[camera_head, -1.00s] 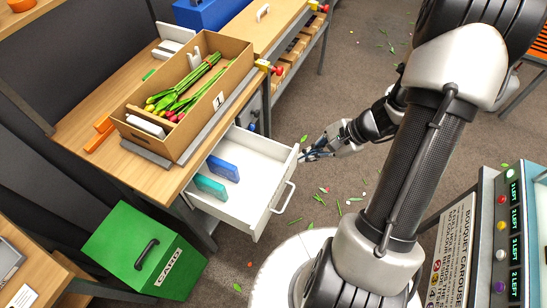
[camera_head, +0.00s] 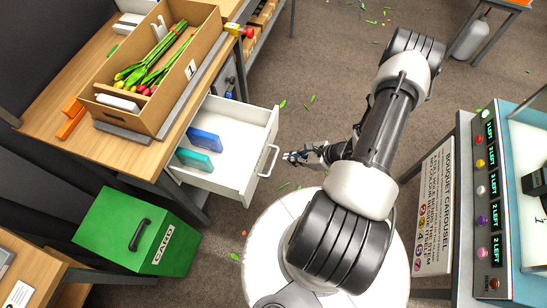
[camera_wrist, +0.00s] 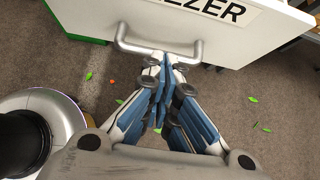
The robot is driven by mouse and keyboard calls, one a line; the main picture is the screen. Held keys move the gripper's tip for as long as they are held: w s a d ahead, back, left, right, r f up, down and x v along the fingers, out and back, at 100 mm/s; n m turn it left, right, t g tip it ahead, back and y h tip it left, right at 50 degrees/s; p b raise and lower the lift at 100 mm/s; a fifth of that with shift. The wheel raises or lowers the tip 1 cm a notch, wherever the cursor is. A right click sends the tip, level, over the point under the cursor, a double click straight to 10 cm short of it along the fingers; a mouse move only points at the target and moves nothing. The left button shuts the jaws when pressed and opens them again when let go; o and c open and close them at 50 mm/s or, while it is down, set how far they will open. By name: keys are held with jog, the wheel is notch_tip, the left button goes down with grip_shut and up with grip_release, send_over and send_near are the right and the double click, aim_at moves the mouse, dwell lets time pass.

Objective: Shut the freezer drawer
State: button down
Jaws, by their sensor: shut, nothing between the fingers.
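The white freezer drawer (camera_head: 232,150) stands pulled out from under the wooden bench in the head view. Its bar handle (camera_head: 268,160) is on the front panel. Inside lie a blue pack (camera_head: 205,140) and a teal pack (camera_head: 194,160). In the wrist view the drawer front (camera_wrist: 190,22) carries a label ending in "EZER", with the handle (camera_wrist: 158,50) below it. My gripper (camera_head: 287,157) is shut and empty, just right of the handle. In the wrist view the closed fingertips (camera_wrist: 158,62) point at the handle; whether they touch it I cannot tell.
A cardboard box (camera_head: 165,95) with tulip bunches sits on the bench (camera_head: 95,145) above the drawer. A green "CARD" bin (camera_head: 135,230) stands left of the drawer. The bouquet carousel (camera_head: 490,200) stands at the right. Green scraps lie on the floor (camera_head: 300,85).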

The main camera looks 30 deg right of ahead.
aim_at(264, 158)
jog(key=x, duration=0.4)
jog(key=shift+f+b, duration=0.1)
jog(key=shift+b, duration=0.3)
jog(key=shift+w+a+b, duration=0.15)
jog(key=shift+w+a, duration=0.45)
jog(key=shift+w, duration=0.2)
jog(key=shift+w+a+b, duration=0.15)
jog(key=shift+w+a, duration=0.45)
jog(key=shift+w, duration=0.2)
jog(key=shift+w+a, duration=0.1)
jog(key=shift+w, duration=0.05)
